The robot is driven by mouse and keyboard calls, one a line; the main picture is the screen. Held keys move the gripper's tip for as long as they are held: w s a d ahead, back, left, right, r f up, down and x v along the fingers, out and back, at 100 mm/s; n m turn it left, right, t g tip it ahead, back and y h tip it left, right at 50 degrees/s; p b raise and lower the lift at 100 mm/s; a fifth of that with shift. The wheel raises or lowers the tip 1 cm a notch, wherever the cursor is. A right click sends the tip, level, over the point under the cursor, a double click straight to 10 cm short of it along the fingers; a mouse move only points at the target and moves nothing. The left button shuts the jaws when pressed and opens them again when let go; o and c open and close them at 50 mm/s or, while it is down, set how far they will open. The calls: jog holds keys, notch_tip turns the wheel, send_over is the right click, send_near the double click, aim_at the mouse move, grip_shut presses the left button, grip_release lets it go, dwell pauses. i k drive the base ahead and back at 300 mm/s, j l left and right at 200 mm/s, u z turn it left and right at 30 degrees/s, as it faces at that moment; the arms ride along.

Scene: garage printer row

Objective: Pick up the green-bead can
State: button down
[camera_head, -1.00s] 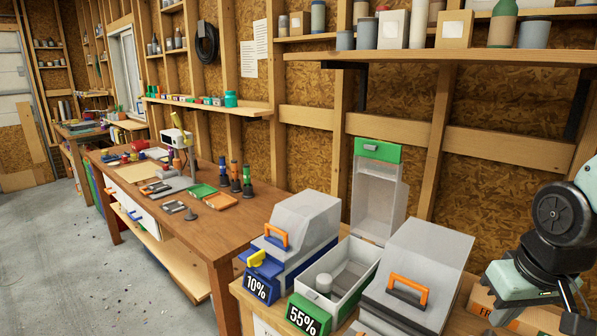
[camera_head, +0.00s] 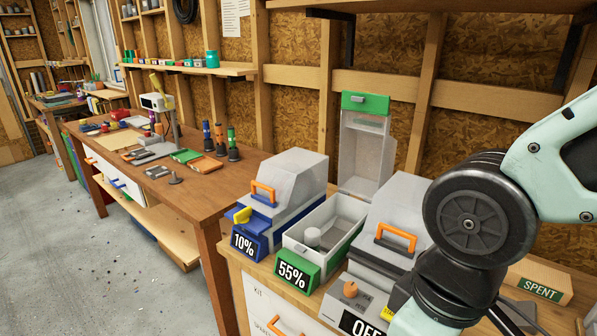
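I cannot see green beads on any can. A teal-green container (camera_head: 211,58) sits on the far wall shelf. My arm (camera_head: 478,222) enters from the right and bends down past the bottom edge, to the right of the open box. My gripper is not in view, so its fingers cannot be judged.
A closed blue 10% box (camera_head: 285,192) stands left of the open box. A closed grey box (camera_head: 400,218) with an orange handle stands right, partly behind my arm. A SPENT carton (camera_head: 540,283) is at far right. A wooden workbench (camera_head: 190,195) holds tools; floor at left is open.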

aim_at(312, 235)
jog(key=i+j+z, duration=0.1)
jog(key=z, duration=0.3)
jog(key=j+z, duration=0.15)
jog(key=z, duration=0.25)
jog(key=i+j+z, duration=0.15)
jog(key=j, duration=0.5)
jog(key=i+j+z, duration=0.2)
jog(key=j, duration=0.5)
jog(key=j+z, duration=0.15)
jog(key=j, duration=0.55)
